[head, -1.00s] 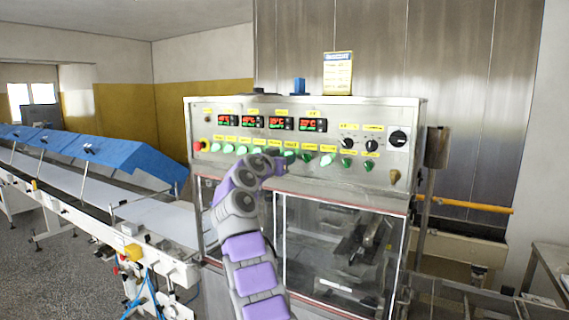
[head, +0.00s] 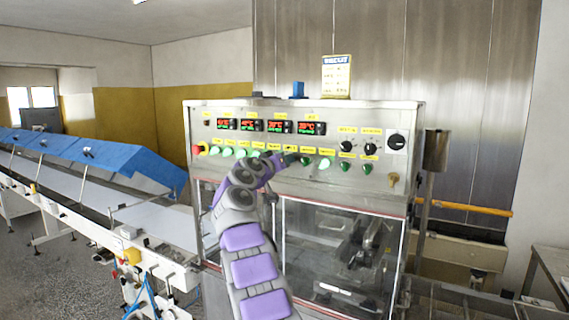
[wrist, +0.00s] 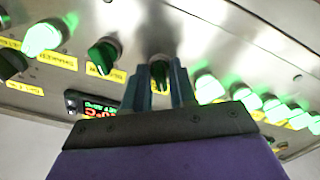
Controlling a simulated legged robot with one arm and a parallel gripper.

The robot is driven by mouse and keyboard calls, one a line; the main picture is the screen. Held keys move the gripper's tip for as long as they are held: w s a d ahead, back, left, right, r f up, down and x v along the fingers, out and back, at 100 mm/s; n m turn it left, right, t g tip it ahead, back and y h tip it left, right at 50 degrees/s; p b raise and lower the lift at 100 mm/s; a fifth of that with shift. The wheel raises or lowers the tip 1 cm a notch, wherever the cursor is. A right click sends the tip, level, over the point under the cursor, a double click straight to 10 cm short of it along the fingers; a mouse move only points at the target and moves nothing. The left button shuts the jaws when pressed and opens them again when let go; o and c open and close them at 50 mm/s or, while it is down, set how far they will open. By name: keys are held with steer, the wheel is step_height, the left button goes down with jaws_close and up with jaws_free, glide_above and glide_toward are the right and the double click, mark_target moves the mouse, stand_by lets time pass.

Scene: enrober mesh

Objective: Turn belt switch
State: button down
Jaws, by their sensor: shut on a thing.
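A steel control panel (head: 210,175) faces me, with a row of green rotary switches under yellow labels. In the wrist view, which is tilted and upside down, my gripper (wrist: 160,82) has its two fingers on either side of a dark green switch (wrist: 159,70), shut on its knob. The knob is partly hidden between the fingers. In the head view my gripper (head: 282,158) is at the middle of the switch row, and my arm hides part of it. The label text is too blurred to read for certain.
Another dark green switch (wrist: 103,57) and a lit one (wrist: 208,88) flank the held switch closely. Above the row are red-green displays (head: 280,127). A red emergency button (head: 198,150) is at the panel's left. A conveyor (head: 120,205) with blue covers runs off left.

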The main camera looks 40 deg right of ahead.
steer(key=shift+w+a+r, duration=0.1)
steer(key=shift+a+r, duration=0.05)
steer(key=c, duration=1.2)
jaws_free()
steer(key=shift+w, duration=0.15)
steer(key=shift+o, duration=0.2)
steer(key=b+v, duration=0.4)
steer(key=v, duration=1.3)
steer(key=shift+b, duration=0.35)
steer(key=shift+a, duration=0.1)
